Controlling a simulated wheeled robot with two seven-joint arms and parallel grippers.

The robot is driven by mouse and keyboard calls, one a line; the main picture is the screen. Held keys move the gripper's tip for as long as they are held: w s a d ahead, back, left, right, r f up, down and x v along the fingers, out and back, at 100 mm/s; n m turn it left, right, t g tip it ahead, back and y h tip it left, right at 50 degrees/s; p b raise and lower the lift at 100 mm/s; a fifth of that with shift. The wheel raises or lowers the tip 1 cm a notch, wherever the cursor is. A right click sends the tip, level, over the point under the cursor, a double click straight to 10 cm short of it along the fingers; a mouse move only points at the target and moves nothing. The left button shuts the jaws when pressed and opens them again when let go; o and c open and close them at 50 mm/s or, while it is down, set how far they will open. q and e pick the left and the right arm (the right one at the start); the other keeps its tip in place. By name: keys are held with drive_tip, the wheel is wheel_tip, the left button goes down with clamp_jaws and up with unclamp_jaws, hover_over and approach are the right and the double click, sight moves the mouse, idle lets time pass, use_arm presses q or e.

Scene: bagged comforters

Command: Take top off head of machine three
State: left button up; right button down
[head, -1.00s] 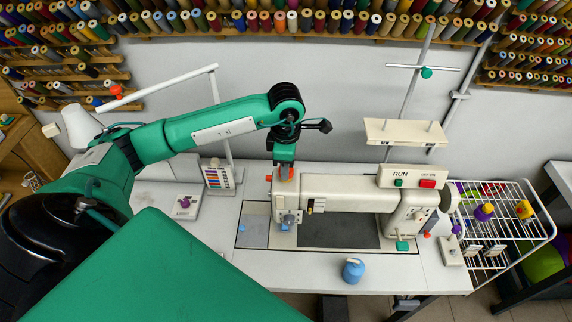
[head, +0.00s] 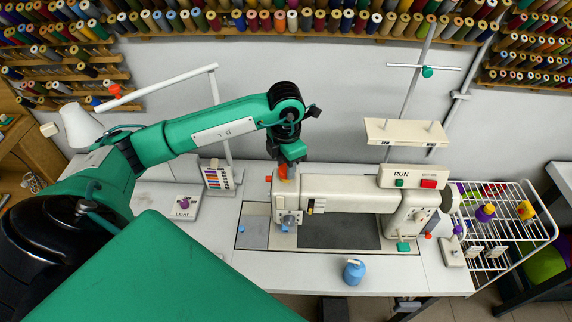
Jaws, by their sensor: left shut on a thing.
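A cream sewing machine (head: 345,190) stands on a white table, with its head (head: 287,202) at the left end. A small orange top (head: 287,176) sits at the upper end of the head. My left gripper (head: 288,170) points down from above and is shut on this orange top, with its fingers partly hiding it. I cannot tell whether the top still touches the head. My right gripper is not in view.
A white wire rack (head: 505,245) with spools is at the right. A white lamp (head: 82,125) and a color card (head: 218,178) are at the left. Thread racks line the wall.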

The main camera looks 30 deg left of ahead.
use_arm(q)
drive_tip(key=shift+n, duration=0.7)
drive_tip(key=shift+f, duration=0.1)
drive_tip(key=n, duration=0.5)
drive_tip(key=o, duration=1)
drive_tip(key=shift+o, duration=0.5)
